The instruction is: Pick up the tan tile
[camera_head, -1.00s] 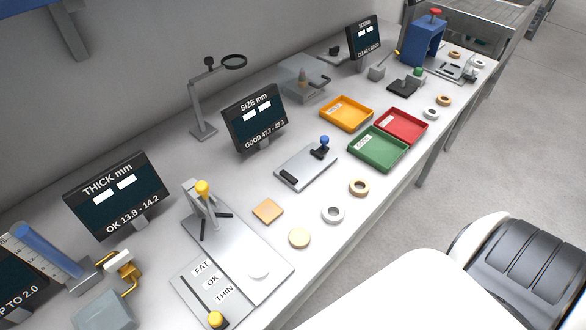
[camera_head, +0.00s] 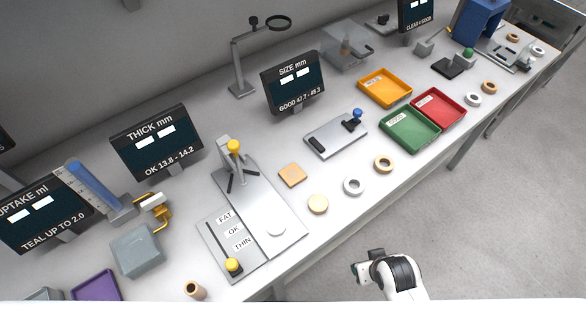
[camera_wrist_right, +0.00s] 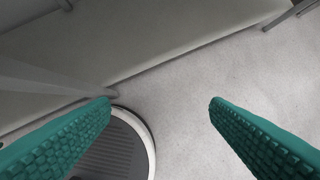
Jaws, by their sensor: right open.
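My right gripper (camera_head: 357,270) is low at the bottom of the head view, beyond the bench's front edge and well apart from the tile. In the right wrist view its two teal fingers (camera_wrist_right: 160,104) are spread wide with nothing between them. The tile does not show in that view. My left gripper is not in view.
The thickness gauge (camera_head: 262,205) stands left of the tile. The size gauge plate (camera_head: 336,136) is behind. Green (camera_head: 407,146), red (camera_head: 459,107) and orange (camera_head: 369,90) trays stand right.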

